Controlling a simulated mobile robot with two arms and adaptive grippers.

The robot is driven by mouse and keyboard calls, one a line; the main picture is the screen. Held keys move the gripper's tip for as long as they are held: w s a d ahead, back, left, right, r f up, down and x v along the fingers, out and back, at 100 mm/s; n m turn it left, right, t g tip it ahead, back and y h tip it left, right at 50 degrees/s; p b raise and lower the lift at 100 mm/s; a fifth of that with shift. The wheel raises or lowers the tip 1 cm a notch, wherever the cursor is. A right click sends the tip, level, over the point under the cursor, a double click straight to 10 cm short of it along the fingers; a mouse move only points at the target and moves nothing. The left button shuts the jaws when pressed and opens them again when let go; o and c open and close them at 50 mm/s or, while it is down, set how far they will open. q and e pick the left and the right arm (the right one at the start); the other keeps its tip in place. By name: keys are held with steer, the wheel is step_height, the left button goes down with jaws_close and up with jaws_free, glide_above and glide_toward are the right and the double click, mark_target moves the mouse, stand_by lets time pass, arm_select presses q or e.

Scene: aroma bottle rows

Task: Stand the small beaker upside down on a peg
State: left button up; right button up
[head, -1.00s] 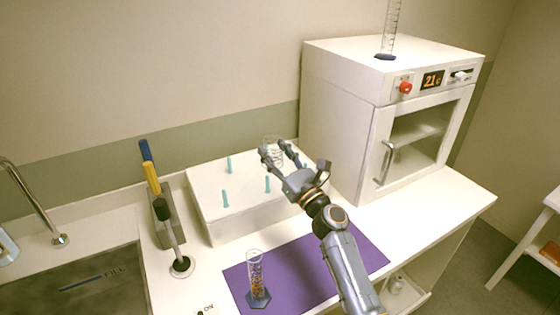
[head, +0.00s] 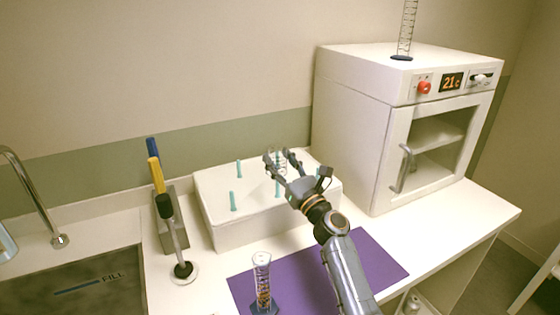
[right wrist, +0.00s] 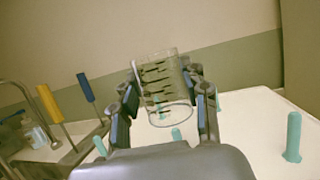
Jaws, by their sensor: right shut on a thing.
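My right gripper (head: 282,158) is shut on the small beaker (right wrist: 160,85), a clear glass with dark graduation marks. It holds the beaker tilted a little, above the white peg board (head: 225,230). In the right wrist view the beaker sits between both fingers, and a teal peg (right wrist: 176,134) shows just below its lower round edge. Another peg (right wrist: 160,107) shows through or behind the glass. I cannot tell for sure which end is the open one. In the head view a peg (head: 278,188) stands just below the fingers, apart from the beaker. My left gripper is not in view.
More pegs (head: 233,201) (head: 239,168) stand on the board. A cylinder with colourful contents (head: 262,285) stands on the purple mat (head: 375,255). A white oven (head: 350,130) is to the right, with a graduated cylinder (head: 406,30) on top. A sink (head: 80,285) is at the left.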

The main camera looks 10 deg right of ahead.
steer(key=shift+f+b, duration=3.35)
steer(key=shift+f, duration=0.45)
steer(key=o, duration=1.2)
steer(key=shift+o, duration=0.2)
steer(key=v, duration=1.2)
steer(key=shift+s, duration=0.1)
